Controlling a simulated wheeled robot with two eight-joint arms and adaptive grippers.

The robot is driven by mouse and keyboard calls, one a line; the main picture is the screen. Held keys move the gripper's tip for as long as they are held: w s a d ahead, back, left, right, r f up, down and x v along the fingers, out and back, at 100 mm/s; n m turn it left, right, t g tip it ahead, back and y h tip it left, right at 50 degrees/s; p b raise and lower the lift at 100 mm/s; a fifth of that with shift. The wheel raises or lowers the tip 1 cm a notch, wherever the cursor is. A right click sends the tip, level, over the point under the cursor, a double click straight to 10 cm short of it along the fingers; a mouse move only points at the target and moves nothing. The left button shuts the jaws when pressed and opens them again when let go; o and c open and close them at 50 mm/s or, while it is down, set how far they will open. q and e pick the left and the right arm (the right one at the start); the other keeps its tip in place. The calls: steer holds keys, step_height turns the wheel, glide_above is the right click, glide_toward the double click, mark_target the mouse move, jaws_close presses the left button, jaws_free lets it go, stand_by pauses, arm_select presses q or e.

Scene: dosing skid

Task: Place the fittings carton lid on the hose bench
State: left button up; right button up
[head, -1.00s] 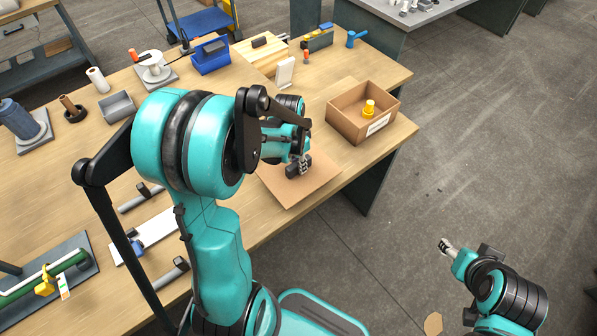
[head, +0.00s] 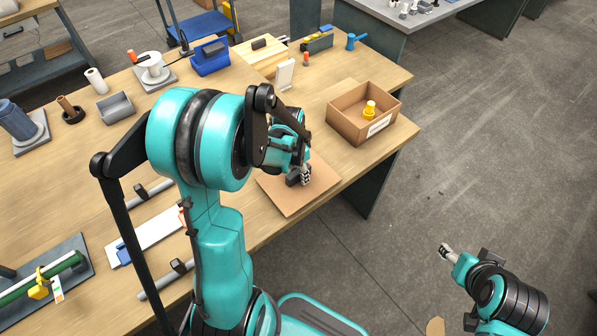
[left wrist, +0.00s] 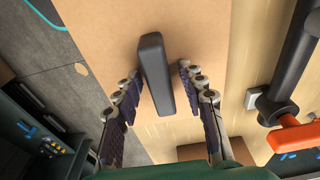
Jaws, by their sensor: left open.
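The fittings carton lid (head: 290,203), a flat brown cardboard panel with a dark block-shaped handle, lies on the wooden bench near its front edge. My left gripper (head: 302,176) is over the lid at the handle and partly hides it in the head view. In the left wrist view the dark handle (left wrist: 155,72) lies between the two spread fingers of the left gripper (left wrist: 157,90), with gaps visible on both sides. The open carton (head: 348,123) stands to the right with a yellow fitting (head: 370,109) inside. My right gripper (head: 447,251) hangs over the floor, its opening unclear.
A white upright card (head: 285,74), a blue bin (head: 210,58) and a cable spool (head: 152,68) stand farther back on the bench (head: 225,105). A grey-topped table (head: 385,16) is at the back right. Open floor lies to the right.

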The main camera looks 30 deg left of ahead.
mark_target(295, 173)
arm_select(q)
steer(key=shift+r+p, duration=0.35)
steer(key=shift+r, duration=0.2)
step_height(295, 173, up, 11)
steer(key=s+p, duration=0.1)
steer(key=p, duration=0.3)
steer(key=s+d+r+n+t, duration=0.4)
steer(key=s+d+r+t, duration=0.2)
steer(key=s+d, duration=0.4)
steer(key=shift+d+r+y, duration=0.3)
steer(key=shift+r, duration=0.55)
step_height(295, 173, down, 4)
steer(key=b, duration=0.4)
steer(key=shift+r, duration=0.2)
steer(key=shift+a, duration=0.1)
